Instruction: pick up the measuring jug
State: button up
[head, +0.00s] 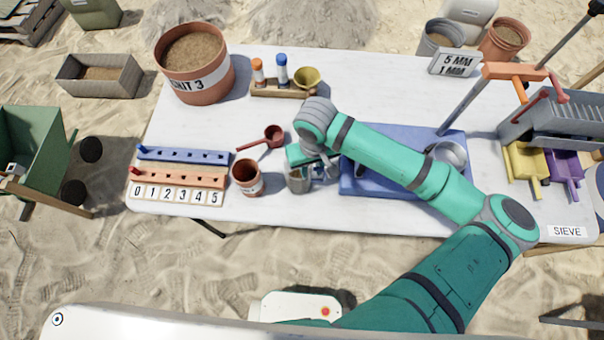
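A small greyish cup-like vessel (298,181), which looks like the measuring jug, stands near the front edge of the white table, just right of a small labelled terracotta pot (246,180). My gripper (318,172) is over the table right beside this vessel, at its upper right. My wrist and gripper body cover part of the area around it. The fingers are small and partly hidden, so I cannot tell whether they touch the vessel or how far apart they are.
A blue tray (398,190) with a metal bowl (448,155) lies right of my gripper, under my arm. A red scoop (268,137) lies behind the pot. Peg racks (180,178) are at left. A large UNIT 3 bucket (195,75) stands at the back left.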

jog(key=shift+f, duration=0.5)
grip_shut()
